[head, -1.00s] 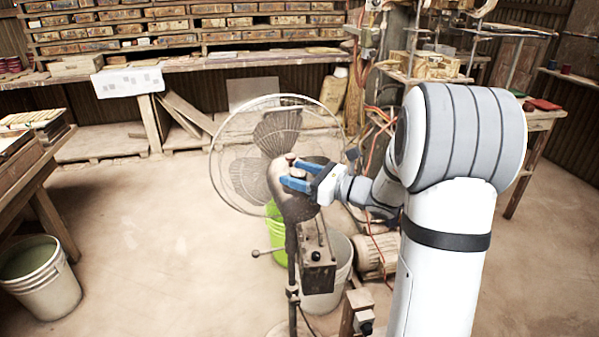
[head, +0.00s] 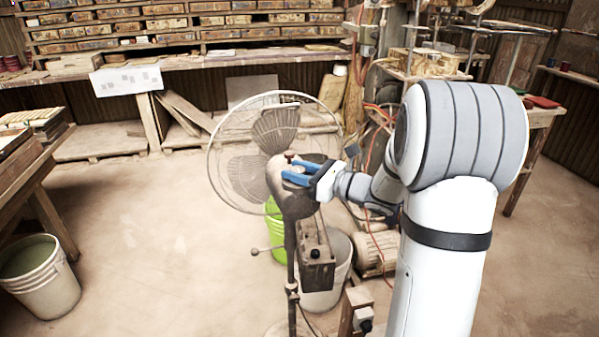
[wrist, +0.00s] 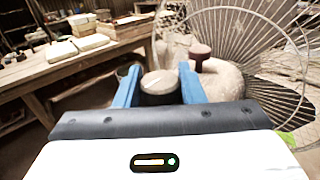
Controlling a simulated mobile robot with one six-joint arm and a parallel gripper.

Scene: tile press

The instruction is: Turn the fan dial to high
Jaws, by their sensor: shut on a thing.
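The fan (head: 247,165) stands on a thin pole, its wire guard facing away from me. In the wrist view, a round grey dial (wrist: 159,81) on the back of the fan's motor housing (wrist: 222,80) sits between the two blue fingers of my gripper (wrist: 158,80). The fingers are closed on its sides. In the head view my gripper (head: 289,172) reaches the back of the housing from the right, and the fingers hide the dial. I cannot read any setting marks. A dark red knob (wrist: 199,55) stands up from the housing just beyond the dial.
A control box (head: 316,262) hangs on the fan's pole. A green bucket (head: 276,240) and a white bucket (head: 333,280) stand behind it. Tables stand at the left and along the back wall.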

